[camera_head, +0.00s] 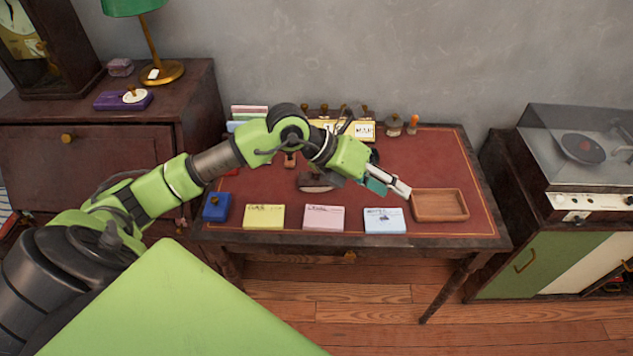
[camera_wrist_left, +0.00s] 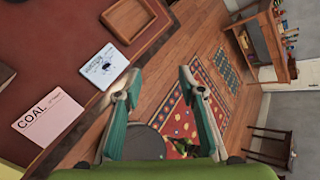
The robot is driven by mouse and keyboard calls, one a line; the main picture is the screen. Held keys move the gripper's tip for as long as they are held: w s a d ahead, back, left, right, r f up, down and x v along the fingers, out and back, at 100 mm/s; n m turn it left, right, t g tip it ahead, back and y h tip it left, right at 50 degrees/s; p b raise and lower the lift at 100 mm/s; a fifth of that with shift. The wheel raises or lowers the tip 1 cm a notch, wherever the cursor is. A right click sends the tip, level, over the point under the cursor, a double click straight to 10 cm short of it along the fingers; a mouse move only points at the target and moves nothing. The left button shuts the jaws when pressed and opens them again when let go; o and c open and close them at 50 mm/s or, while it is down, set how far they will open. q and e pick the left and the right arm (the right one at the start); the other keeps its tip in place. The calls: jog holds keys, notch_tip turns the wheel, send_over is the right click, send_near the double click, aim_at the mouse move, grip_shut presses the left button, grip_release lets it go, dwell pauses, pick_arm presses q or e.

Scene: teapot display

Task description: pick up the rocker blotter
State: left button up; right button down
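The rocker blotter (camera_head: 318,184) appears to be the dark, curved-bottomed piece with a pale underside in the middle of the red desk top, partly below my left arm. My left gripper (camera_head: 398,188) is to the right of it, above the desk near the wooden tray, and apart from the blotter. In the left wrist view the fingers of my left gripper (camera_wrist_left: 158,82) are spread with nothing between them. A dark shape at that view's left edge is too cut off to name. My right gripper is not in view.
A wooden tray (camera_head: 440,205) sits at the desk's right. Yellow (camera_head: 263,217), pink (camera_head: 324,217) and blue (camera_head: 384,220) cards line the front edge, beside a small blue box (camera_head: 216,207). Stamps and cards stand along the back. A record player cabinet (camera_head: 570,204) is at right.

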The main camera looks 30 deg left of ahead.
pick_arm(q)
jog(key=w+a+f+y, duration=0.1)
jog(key=a+f+y, duration=0.15)
jog(key=a, duration=0.55)
jog(key=n+g+y, duration=0.1)
jog(key=n+y, duration=0.1)
jog(key=y, duration=0.4)
send_near(316, 177)
jog(key=b+x, duration=0.5)
jog(key=w+b+x, duration=0.1)
jog(key=b+x, duration=0.1)
jog(key=shift+w+a+b, duration=0.15)
jog(key=shift+a+b, duration=0.05)
jog(key=shift+b, duration=0.1)
jog(key=shift+r, duration=0.15)
jog(key=shift+c, duration=0.3)
grip_shut()
